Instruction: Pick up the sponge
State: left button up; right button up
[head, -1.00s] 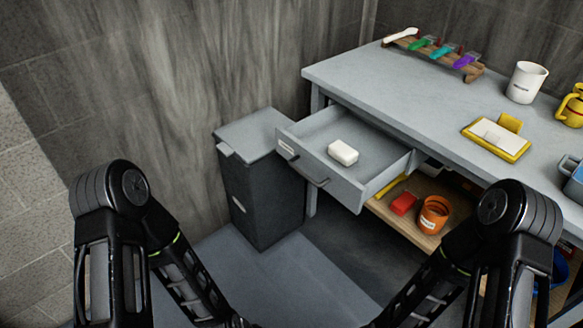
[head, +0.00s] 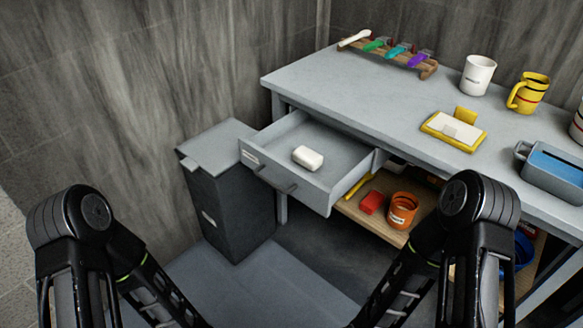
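A white block with rounded edges (head: 308,158) lies in the open drawer (head: 335,183) of the grey workbench. A small red block (head: 371,203) lies on the wooden shelf under the bench, left of an orange container (head: 402,210). I cannot tell for sure which of the two blocks is the sponge. Both of my arms show in the lower part of the head view, but they run out of the bottom edge and neither gripper is in view.
A dark bin (head: 230,205) stands left of the drawer. The benchtop (head: 350,95) holds a rack of coloured tools (head: 388,58), a white mug (head: 478,75), a yellow jug (head: 529,93), a yellow-framed pad (head: 454,130) and a blue-grey tray (head: 522,153). Its front left part is clear.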

aim_at(306, 158)
jog(key=z, duration=1.75)
jog(key=u, duration=1.55)
jog(key=j+z, duration=0.15)
jog(key=z, duration=0.25)
jog(key=i+j+z, duration=0.1)
jog(key=z, duration=0.3)
jog(key=j+z, duration=0.45)
jog(key=z, duration=0.3)
jog(key=k+j+z, duration=0.1)
jog(key=j, duration=0.3)
jog(key=k+j+z, duration=0.1)
jog(key=j, duration=0.3)
jog(key=k+j+z, duration=0.1)
jog(key=j, duration=0.3)
jog(key=k+j+z, duration=0.1)
jog(key=j, duration=0.25)
jog(key=k, duration=0.1)
